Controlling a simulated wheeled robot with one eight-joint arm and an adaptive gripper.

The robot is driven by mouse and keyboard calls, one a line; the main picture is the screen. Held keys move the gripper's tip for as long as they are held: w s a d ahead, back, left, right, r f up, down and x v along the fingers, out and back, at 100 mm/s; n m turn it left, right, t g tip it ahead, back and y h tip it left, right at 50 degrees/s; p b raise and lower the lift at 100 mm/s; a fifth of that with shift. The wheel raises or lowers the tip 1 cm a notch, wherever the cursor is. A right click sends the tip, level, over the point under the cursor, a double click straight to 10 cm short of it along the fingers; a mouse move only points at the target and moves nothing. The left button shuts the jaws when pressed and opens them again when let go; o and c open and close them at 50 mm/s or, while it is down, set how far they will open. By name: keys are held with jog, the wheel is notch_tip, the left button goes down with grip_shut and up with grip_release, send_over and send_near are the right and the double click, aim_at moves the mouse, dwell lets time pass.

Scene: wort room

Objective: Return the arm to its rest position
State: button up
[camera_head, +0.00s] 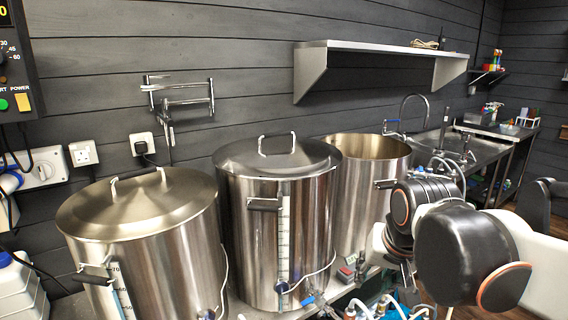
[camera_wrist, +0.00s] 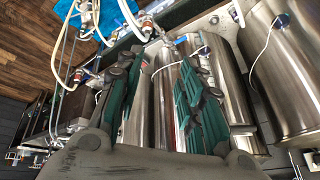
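My arm (camera_head: 455,240) reaches in from the right side of the head view, bent, in front of the open pot. Its dark rounded joints hide part of the bench there, and I cannot make out the fingers clearly in this view. In the wrist view my gripper (camera_wrist: 166,65) shows two green-padded fingers standing apart. Nothing is held between them. Steel pot walls and a fitting show behind the gap; I cannot tell how far off they are.
Two lidded steel pots, one left (camera_head: 145,235) and one in the middle (camera_head: 275,215), and an open pot (camera_head: 365,185) stand in a row. Hoses and valves (camera_head: 365,310) crowd the front below my arm. A wall shelf (camera_head: 380,50) hangs above; a sink counter (camera_head: 465,150) lies behind.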

jog(key=s+d+f+n+t, duration=0.1)
jog(key=s+f+n, duration=0.2)
jog(key=s, duration=0.8)
jog(key=shift+s+d+f+t, duration=0.4)
jog(key=shift+f, duration=0.1)
